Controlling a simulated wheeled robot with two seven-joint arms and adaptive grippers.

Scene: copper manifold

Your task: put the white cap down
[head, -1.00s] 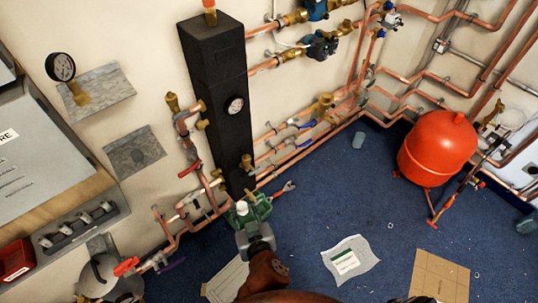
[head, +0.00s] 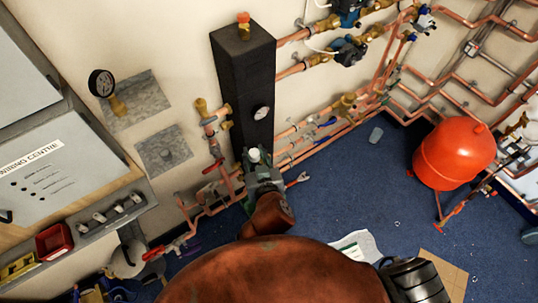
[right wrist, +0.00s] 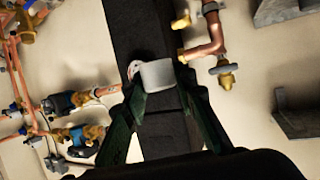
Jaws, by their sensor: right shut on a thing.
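The white cap (head: 254,154) is held by my right gripper (head: 257,162) in front of the lower part of the tall black column. In the right wrist view the white cap (right wrist: 157,74) sits between the two dark green fingers (right wrist: 160,92), which are shut on it. The black column lies behind it in that view. I see nothing under the cap; its underside is hidden. My left gripper is not in view.
The black column (head: 245,85) carries a gauge (head: 261,112). Copper pipes (head: 215,140) run at its left and along the wall. A red vessel (head: 453,153) stands at right. Blue floor (head: 330,200) is partly clear.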

